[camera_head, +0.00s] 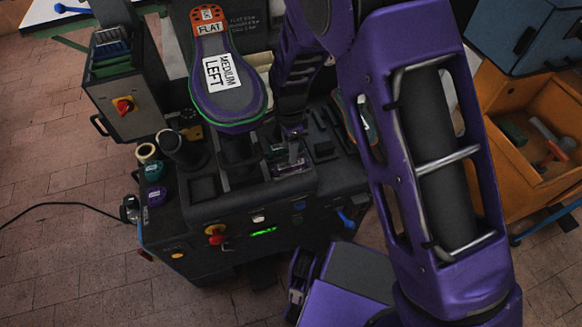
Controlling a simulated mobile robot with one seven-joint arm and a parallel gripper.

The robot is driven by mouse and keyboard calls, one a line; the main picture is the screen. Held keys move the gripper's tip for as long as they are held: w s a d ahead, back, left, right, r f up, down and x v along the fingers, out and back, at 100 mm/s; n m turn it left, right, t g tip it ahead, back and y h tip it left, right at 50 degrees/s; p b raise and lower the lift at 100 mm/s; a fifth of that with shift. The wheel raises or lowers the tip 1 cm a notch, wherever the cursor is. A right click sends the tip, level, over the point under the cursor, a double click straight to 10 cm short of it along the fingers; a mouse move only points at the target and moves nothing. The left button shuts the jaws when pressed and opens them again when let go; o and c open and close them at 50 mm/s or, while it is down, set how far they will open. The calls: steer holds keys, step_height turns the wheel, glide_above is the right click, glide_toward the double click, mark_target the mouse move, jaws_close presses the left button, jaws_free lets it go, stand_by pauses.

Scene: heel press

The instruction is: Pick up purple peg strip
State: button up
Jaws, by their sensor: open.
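My gripper (291,151) points down over the dark top of the press, just right of the shoe-last post. It is small and dark here, and its fingers look open. A small strip with purple and pale green tones (289,167) lies in a holder right at the fingertips. It appears to be the purple peg strip, partly hidden by the gripper. I cannot tell whether the fingers touch it or stand around it.
A shoe sole labelled MEDIUM LEFT (222,78) stands on the press (250,205) close left of my gripper. Slotted black trays (326,132) lie right. An orange bin (520,125) stands far right.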

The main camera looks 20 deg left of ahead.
steer(key=shift+w+d+f, duration=0.1)
steer(key=shift+d+f, duration=0.05)
steer(key=shift+f, duration=2.6)
jaws_close()
